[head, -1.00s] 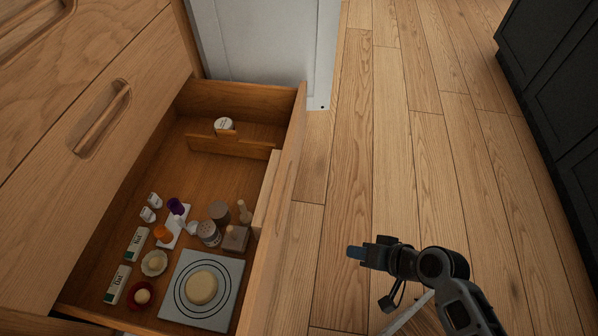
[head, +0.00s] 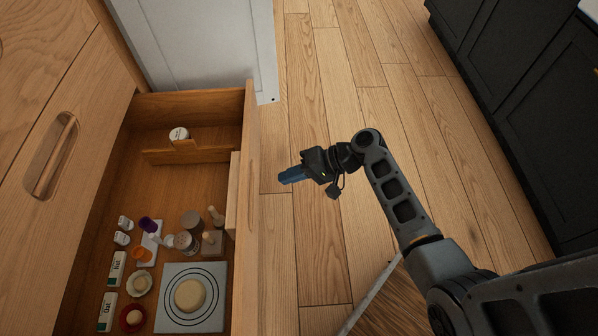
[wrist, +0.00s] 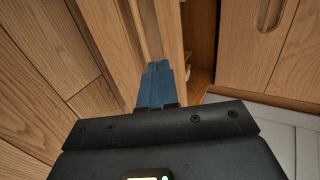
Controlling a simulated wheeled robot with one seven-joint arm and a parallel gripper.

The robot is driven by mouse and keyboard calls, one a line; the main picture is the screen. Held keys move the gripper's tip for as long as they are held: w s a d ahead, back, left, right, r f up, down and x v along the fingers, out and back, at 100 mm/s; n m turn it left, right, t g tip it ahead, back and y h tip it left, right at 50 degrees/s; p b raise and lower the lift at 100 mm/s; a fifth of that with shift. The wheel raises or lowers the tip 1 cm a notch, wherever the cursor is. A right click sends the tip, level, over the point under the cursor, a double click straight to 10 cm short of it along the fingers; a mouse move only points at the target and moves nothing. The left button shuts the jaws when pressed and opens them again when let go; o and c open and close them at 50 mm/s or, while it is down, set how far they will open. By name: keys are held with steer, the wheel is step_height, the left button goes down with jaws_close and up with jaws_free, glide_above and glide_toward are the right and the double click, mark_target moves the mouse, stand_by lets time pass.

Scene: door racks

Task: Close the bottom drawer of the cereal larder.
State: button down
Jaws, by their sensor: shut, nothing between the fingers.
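The bottom drawer (head: 186,98) of the wooden larder is pulled out at the left of the head view. Its front panel (head: 250,200) stands along the drawer's right side, with a recessed grip on its outer face. My gripper (head: 284,179) is shut and empty, with blue fingers pointing left at the panel's outer face, a little to the right of it. In the wrist view the blue fingertips (wrist: 155,68) overlap the drawer front (wrist: 155,25); I cannot tell whether they touch it.
The drawer holds small bottles, boxes and a grey tray with a round pale item (head: 190,295). A closed drawer front (head: 50,160) stands at left. A white panel (head: 200,50) is behind, dark cabinets (head: 510,90) at right.

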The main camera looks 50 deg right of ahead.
mark_target(248, 186)
steer(key=x, duration=0.3)
steer(key=r+b+x, duration=0.1)
steer(key=x, duration=0.3)
steer(key=shift+w+a+r, duration=0.1)
steer(key=shift+w+a, duration=0.1)
steer(key=shift+w+a+b, duration=0.3)
steer(key=shift+w+a, duration=0.1)
steer(key=shift+a, duration=0.05)
steer(key=shift+w, duration=0.1)
